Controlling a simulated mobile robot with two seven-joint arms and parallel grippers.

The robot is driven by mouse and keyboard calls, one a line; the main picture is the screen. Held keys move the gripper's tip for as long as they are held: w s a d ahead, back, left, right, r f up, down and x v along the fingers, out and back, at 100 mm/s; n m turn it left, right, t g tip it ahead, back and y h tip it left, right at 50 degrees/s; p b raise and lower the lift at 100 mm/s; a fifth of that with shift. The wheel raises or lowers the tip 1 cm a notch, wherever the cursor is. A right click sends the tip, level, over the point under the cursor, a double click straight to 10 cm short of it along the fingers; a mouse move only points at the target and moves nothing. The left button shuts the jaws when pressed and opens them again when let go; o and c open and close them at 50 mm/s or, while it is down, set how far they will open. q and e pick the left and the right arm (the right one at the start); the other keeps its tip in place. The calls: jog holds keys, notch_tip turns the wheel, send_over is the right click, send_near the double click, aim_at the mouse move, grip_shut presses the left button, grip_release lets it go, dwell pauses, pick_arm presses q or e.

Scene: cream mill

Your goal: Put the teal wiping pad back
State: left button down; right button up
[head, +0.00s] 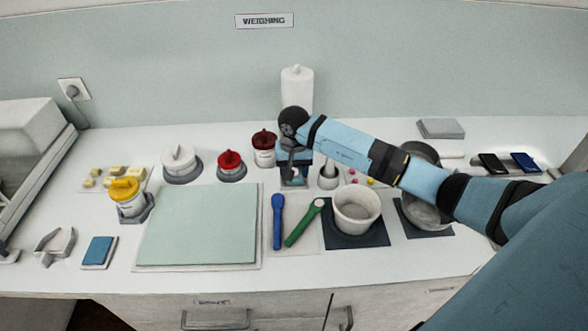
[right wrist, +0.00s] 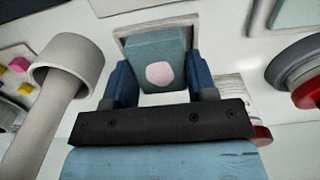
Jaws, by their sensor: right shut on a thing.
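My right gripper (head: 293,172) reaches to the back middle of the bench, below the white paper roll. In the right wrist view its two blue fingers (right wrist: 165,85) are shut on a teal pad (right wrist: 158,60) with a pale round spot on its face. The pad is over a pale, rimmed square place (right wrist: 123,36); I cannot tell whether it touches it. In the head view the gripper and arm mostly hide the pad. My left gripper is not in view.
A white mortar with pestle (head: 328,177) stands close right of the gripper; red-lidded jars (head: 264,149) stand left. A blue spoon (head: 278,220), a green spoon (head: 304,222) and a beige pot (head: 357,209) are in front. A blue pad (head: 99,252) lies front left.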

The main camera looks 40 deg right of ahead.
jog(key=shift+f+b, duration=0.3)
jog(key=shift+b, duration=0.1)
jog(key=o, duration=0.8)
jog(key=shift+r, duration=0.1)
jog(key=shift+r, duration=0.1)
jog(key=shift+r+p, duration=0.25)
jog(key=shift+p, duration=0.3)
notch_tip(320, 180, up, 12)
jog(key=shift+f+b, duration=0.1)
jog(key=shift+b, duration=0.95)
